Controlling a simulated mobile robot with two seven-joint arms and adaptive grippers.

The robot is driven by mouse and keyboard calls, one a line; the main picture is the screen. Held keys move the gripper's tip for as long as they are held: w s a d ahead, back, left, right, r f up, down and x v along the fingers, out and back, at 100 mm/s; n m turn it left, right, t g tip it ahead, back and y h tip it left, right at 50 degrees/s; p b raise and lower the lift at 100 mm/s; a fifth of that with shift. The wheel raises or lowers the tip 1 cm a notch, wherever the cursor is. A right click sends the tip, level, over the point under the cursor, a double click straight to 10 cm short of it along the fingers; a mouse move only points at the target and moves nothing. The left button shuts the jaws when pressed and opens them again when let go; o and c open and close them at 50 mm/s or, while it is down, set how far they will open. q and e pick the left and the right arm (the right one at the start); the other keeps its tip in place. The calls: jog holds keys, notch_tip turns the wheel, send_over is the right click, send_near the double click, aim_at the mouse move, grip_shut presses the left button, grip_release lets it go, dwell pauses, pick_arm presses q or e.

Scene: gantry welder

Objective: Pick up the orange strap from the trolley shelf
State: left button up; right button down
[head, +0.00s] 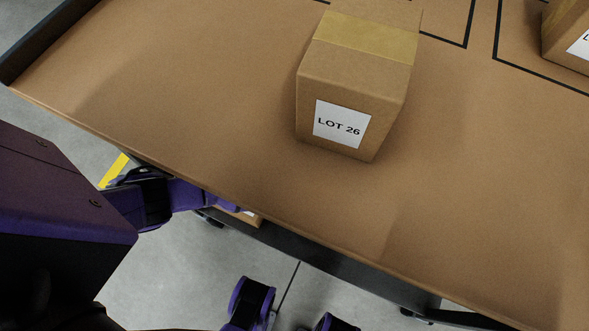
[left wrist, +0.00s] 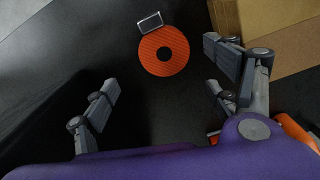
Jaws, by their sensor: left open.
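The orange strap (left wrist: 150,51) is a flat round coil with a dark hole in its middle. A metal buckle (left wrist: 150,20) lies at its far edge. In the left wrist view it lies on the black trolley shelf (left wrist: 185,110). My left gripper (left wrist: 160,66) is open, with its grey fingers spread to either side of the coil's line and nothing between them. The coil is ahead of the fingers, apart from them. In the head view my left arm reaches under the trolley's tan top (head: 200,120), which hides the strap and gripper. My right gripper is not seen.
A cardboard box (left wrist: 280,35) stands close to the right finger, and another orange thing (left wrist: 299,131) shows at lower right. On the trolley top are a LOT 26 box (head: 350,85) and part of another box (head: 570,35). A box corner (head: 248,218) shows under its edge.

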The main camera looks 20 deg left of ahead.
pick_arm(q)
jog(key=shift+f+b, duration=0.3)
jog(key=shift+f, duration=0.65)
jog(key=f, duration=0.1)
jog(key=f+b, duration=0.1)
jog(key=f, duration=0.1)
jog(key=f+b, duration=0.1)
jog(key=shift+s+a+f, duration=0.25)
jog(key=shift+s+a, duration=0.15)
jog(key=shift+f, duration=0.25)
jog(key=shift+w+r, duration=0.1)
jog(key=c, duration=1.2)
jog(key=shift+c, duration=0.6)
